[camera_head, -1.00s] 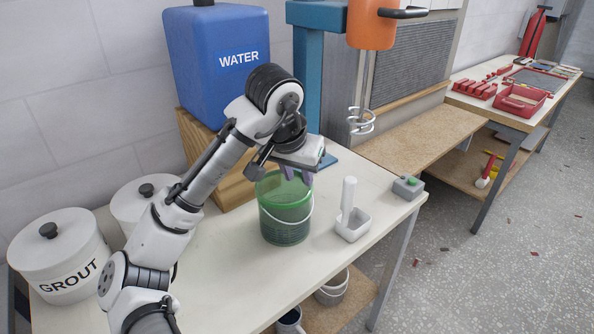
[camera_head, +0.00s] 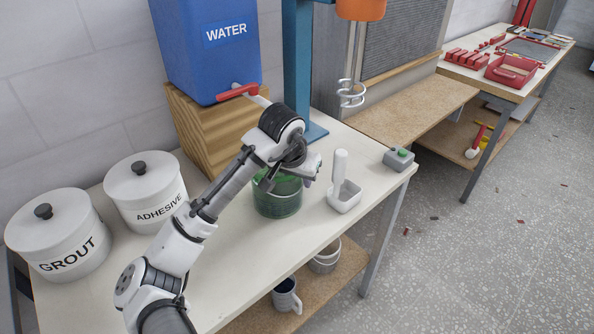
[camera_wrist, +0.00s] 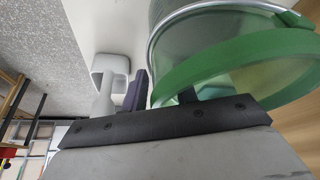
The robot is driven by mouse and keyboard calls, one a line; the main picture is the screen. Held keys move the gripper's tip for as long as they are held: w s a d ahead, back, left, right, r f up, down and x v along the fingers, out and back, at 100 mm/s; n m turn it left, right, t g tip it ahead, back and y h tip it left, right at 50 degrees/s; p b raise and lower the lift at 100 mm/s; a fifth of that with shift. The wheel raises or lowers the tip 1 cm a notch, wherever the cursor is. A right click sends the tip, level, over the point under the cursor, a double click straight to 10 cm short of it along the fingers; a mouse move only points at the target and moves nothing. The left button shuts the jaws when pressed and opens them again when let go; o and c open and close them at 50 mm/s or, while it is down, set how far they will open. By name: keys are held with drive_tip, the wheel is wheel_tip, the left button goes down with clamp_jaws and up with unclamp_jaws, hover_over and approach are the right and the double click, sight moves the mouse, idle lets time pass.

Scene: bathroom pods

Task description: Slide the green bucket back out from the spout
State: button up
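The green translucent bucket (camera_head: 278,200) stands upright on the table, right of the wooden block. It shows close up in the wrist view, with its thick green rim (camera_wrist: 240,65). The spout (camera_head: 260,98) with a red lever (camera_head: 236,92) comes from the blue water tank (camera_head: 207,45); my arm hides the spout's lower surroundings. My gripper (camera_head: 308,182) is down at the bucket's right rim. In the wrist view, one dark finger (camera_wrist: 137,90) is left of the rim and the other is partly hidden behind it. Whether they press on the rim is not clear.
The wooden block (camera_head: 205,130) is behind. Grout (camera_head: 60,235) and adhesive (camera_head: 146,195) pots stand left. The table front is clear.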

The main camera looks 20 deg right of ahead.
clamp_jaws()
idle(0.3)
idle(0.3)
